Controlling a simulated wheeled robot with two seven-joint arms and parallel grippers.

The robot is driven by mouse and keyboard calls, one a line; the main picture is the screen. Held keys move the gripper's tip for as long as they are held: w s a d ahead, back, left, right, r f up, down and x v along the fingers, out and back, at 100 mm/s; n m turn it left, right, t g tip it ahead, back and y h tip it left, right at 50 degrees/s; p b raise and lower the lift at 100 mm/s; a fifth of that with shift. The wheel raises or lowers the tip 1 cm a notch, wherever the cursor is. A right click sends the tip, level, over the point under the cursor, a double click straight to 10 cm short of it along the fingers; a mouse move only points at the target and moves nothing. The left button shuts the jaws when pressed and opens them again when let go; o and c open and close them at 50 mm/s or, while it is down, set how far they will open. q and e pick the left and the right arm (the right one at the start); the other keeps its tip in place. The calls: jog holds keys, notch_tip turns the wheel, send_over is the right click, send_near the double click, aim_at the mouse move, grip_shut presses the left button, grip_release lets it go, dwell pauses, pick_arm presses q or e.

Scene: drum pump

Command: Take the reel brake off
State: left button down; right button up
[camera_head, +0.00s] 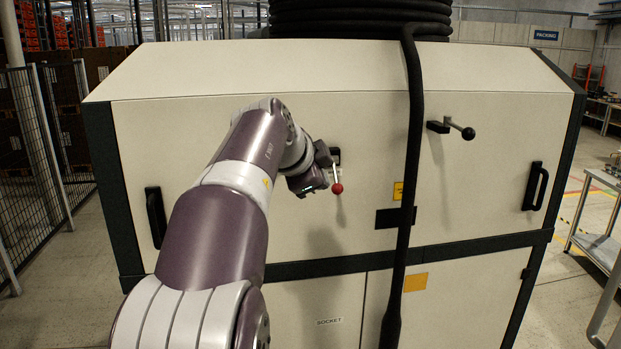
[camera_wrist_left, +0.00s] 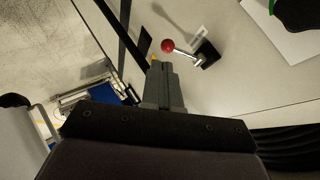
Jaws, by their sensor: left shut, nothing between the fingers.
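A lever with a red ball knob (camera_head: 337,188) hangs down from a black mount on the cabinet's front, left of centre. A second lever, with a black ball knob (camera_head: 468,133), points right from its mount at the upper right. I cannot tell from the frames which one is the reel brake. My left gripper (camera_head: 313,184) is just left of the red-knobbed lever. In the left wrist view, the red knob (camera_wrist_left: 168,45) lies just beyond the closed, empty fingertips (camera_wrist_left: 160,65), apart from them in the picture. My right gripper is out of view.
A thick black hose (camera_head: 413,120) hangs down the cabinet's front between the two levers, from the coiled hose (camera_head: 360,20) on top. Black door handles (camera_head: 155,217) (camera_head: 535,186) stick out at both sides. A metal table (camera_head: 600,245) stands at the right.

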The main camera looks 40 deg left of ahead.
pick_arm(q)
jog(key=v, duration=0.5)
dwell(0.4)
